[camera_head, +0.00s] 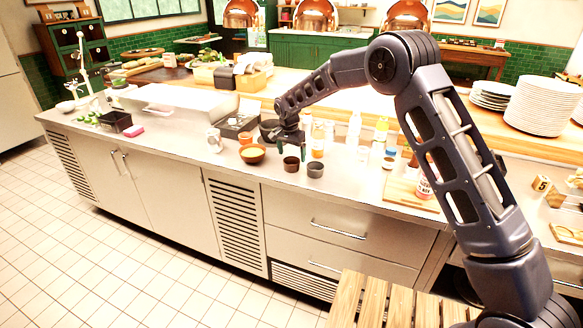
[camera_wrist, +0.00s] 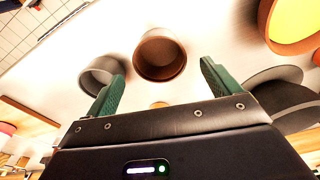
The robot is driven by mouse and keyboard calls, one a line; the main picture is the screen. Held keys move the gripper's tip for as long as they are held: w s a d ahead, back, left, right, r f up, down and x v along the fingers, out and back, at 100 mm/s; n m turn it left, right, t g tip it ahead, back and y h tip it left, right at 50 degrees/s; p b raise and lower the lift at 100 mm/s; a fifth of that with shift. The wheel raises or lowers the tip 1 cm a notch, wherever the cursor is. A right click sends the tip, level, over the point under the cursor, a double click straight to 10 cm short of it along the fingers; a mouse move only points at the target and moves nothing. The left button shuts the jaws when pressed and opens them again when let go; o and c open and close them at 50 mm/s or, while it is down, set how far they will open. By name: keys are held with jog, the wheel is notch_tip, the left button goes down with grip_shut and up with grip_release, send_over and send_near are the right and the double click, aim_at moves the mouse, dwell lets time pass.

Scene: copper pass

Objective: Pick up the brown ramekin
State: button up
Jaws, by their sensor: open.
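The brown ramekin (camera_head: 291,164) stands on the steel counter near its front edge, just left of a grey ramekin (camera_head: 315,170). In the wrist view the brown ramekin (camera_wrist: 160,56) is ahead of the jaws, roughly midway between the two green fingertips, with its open mouth showing. The grey ramekin (camera_wrist: 101,76) is by the left fingertip there; I cannot tell whether they touch. My gripper (camera_wrist: 163,75) is open and empty. In the head view my gripper (camera_head: 289,140) hangs over the counter close above and behind the brown ramekin; its fingers are hard to make out.
Bottles (camera_head: 318,140) stand to the right and behind. A white mug (camera_head: 214,140) is further left. The counter's front edge is close.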

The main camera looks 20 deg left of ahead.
aim_at(292, 160)
notch_tip(292, 160, down, 4)
jog(key=shift+f, duration=0.2)
jog(key=shift+c, duration=0.4)
jog(key=c, duration=1)
jog(key=shift+r, duration=0.1)
